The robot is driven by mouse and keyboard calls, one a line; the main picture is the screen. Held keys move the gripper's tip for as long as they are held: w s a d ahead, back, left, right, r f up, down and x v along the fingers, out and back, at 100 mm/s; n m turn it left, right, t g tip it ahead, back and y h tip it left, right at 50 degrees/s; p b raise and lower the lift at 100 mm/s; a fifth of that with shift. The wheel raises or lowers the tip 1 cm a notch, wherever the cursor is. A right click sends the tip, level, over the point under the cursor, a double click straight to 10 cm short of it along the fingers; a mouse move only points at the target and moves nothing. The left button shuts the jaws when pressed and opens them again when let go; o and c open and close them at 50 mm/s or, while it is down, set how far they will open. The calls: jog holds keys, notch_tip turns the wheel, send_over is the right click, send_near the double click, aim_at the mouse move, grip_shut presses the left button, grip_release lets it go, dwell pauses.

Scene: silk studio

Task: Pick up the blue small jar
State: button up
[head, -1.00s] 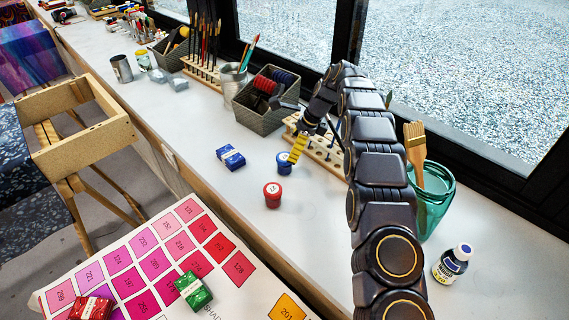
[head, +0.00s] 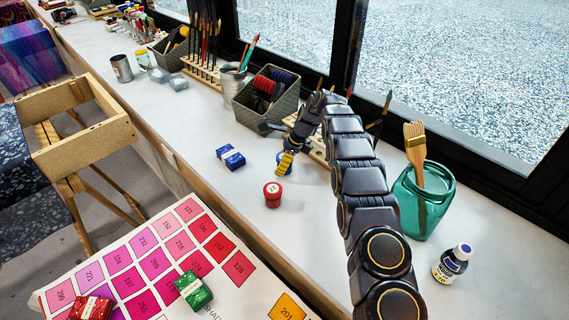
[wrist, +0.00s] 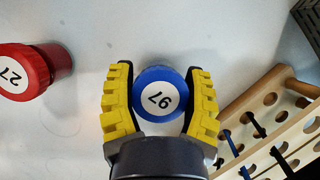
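In the head view the jar (head: 281,157) is mostly hidden behind my gripper (head: 285,164), which is low over the counter.
A red jar (head: 272,194) labelled 27 stands close by, left of the gripper in the wrist view (wrist: 30,72). A wooden holder with holes (wrist: 270,125) is close on the right. A blue box (head: 230,157) lies to the left. A teal glass jar (head: 424,205) stands right.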

jog(key=c, duration=0.3)
jog(key=shift+c, duration=0.2)
